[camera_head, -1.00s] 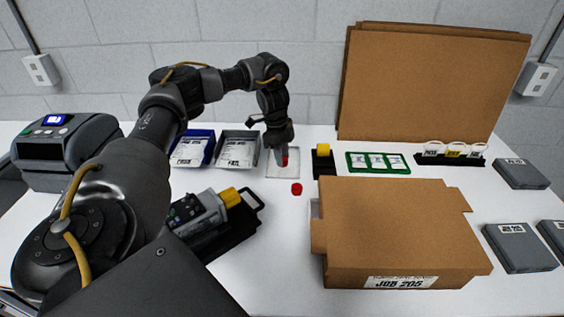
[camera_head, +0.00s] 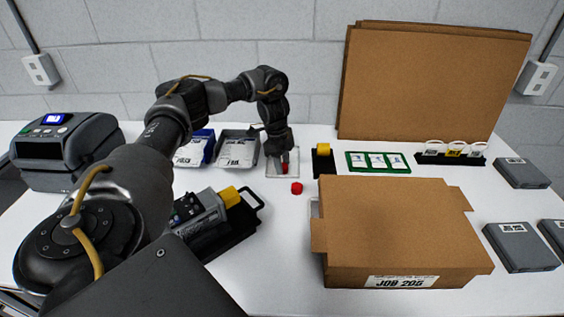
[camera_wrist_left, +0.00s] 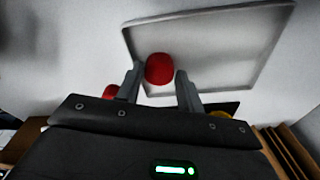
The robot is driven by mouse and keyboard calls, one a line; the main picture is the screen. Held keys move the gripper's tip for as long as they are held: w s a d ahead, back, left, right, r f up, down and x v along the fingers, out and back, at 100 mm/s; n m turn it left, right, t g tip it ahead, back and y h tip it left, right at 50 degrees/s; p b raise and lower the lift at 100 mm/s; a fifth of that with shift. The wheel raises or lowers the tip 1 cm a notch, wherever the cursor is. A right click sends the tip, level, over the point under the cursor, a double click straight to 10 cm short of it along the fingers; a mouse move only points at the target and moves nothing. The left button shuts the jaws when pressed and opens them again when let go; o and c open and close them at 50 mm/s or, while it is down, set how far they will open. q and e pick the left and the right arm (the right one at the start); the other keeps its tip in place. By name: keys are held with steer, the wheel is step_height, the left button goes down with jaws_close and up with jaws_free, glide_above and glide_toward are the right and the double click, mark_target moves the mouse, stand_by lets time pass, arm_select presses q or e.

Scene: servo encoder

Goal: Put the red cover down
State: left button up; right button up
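My left gripper (camera_head: 284,163) is low over a shallow, clear-looking tray (camera_head: 271,172) at the back middle of the table. In the left wrist view my left gripper (camera_wrist_left: 159,76) has its two grey fingers close on either side of a round red cover (camera_wrist_left: 159,68). The cover also shows at the fingertips in the head view (camera_head: 285,169). It is over the tray's near part; whether it touches the tray floor is hard to tell. A second red cap (camera_head: 296,188) lies on the table in front of the tray. My right gripper is out of view.
Blue (camera_head: 195,150) and grey (camera_head: 237,150) bins stand left of the tray. A black holder with a yellow part (camera_head: 323,158) stands close on its right. A device with a yellow knob (camera_head: 208,213) and a cardboard box (camera_head: 395,230) lie nearer the front.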

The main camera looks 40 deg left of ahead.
arm_select(q)
step_height(320, 180, up, 12)
steer(key=a+p, duration=0.1)
steer(key=p, duration=0.1)
steer(key=shift+s+a+p, duration=0.3)
steer(key=shift+a+p, duration=0.05)
steer(key=shift+p, duration=0.05)
steer(key=shift+r, duration=0.1)
stand_by(0.4)
